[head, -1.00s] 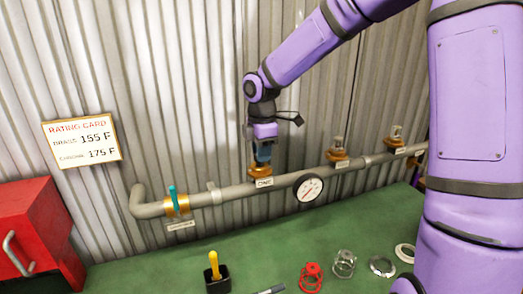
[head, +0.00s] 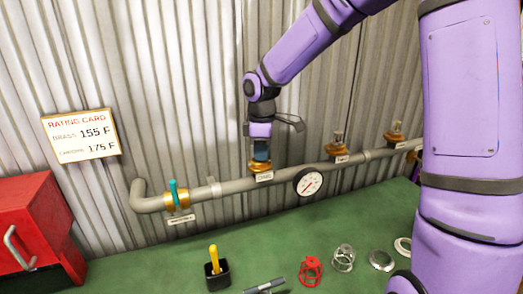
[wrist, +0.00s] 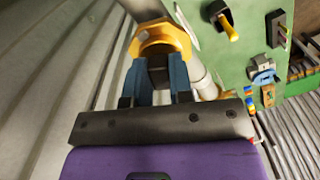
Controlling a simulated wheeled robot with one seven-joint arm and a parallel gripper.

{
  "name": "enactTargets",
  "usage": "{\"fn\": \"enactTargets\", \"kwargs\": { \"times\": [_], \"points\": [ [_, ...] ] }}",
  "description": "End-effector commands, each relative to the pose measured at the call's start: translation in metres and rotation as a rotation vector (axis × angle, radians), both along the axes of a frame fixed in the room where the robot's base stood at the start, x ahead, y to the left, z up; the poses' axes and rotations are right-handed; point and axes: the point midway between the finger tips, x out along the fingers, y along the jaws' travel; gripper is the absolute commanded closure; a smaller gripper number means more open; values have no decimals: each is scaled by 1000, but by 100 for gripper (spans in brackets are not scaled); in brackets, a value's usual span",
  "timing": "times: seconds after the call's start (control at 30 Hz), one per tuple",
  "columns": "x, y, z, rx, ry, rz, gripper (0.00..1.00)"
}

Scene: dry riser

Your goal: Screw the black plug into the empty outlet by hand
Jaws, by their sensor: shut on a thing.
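My gripper (head: 260,152) points down at the brass outlet (head: 260,167) on the grey pipe, at the second fitting from the left. In the wrist view, its two blue fingers (wrist: 159,78) are shut on the black plug (wrist: 158,68). The plug is at the mouth of the brass outlet (wrist: 160,38), whose hexagonal rim shows beyond the fingertips. Fingers and plug hide the opening, so I cannot tell how deep the plug sits. In the head view the fingers hide the plug.
The pipe (head: 235,187) carries a teal-handled valve (head: 173,194), a gauge (head: 308,182) and two brass fittings with heads to the right. On the green bench stand a black cup (head: 217,274) with a yellow-handled tool, a red cage (head: 311,270) and several metal parts. Corrugated wall stands close behind.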

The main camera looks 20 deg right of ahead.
Motion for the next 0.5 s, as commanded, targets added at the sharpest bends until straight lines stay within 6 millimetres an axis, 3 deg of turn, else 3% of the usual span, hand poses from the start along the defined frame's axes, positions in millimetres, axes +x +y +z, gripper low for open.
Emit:
{"fn": "enactTargets", "kwargs": {
  "times": [0.5],
  "points": [
    [0,1,1,-1,-4,-142,100]
  ]
}}
